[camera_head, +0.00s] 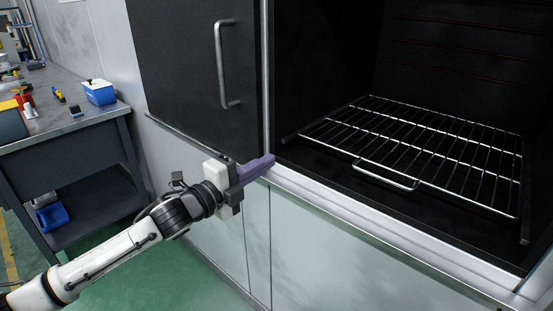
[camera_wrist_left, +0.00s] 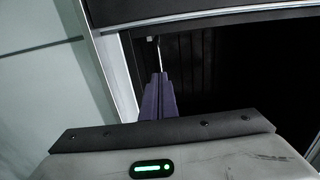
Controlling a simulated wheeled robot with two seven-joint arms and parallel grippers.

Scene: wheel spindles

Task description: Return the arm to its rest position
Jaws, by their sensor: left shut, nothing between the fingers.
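My left arm comes in from the lower left of the head view. Its gripper (camera_head: 268,161) has purple fingers that are shut and empty. The fingertips are in front of the cabinet's lower sill, by the edge of the dark sliding door (camera_head: 185,70). In the left wrist view the closed purple fingers (camera_wrist_left: 158,85) point toward the dark cabinet opening. My right gripper is in neither view.
The open dark cabinet holds a wire rack (camera_head: 425,150) with a front handle. A metal handle (camera_head: 226,64) is on the door. A grey workbench (camera_head: 70,107) with a blue box (camera_head: 99,93) and small tools stands at left. Green floor is clear below.

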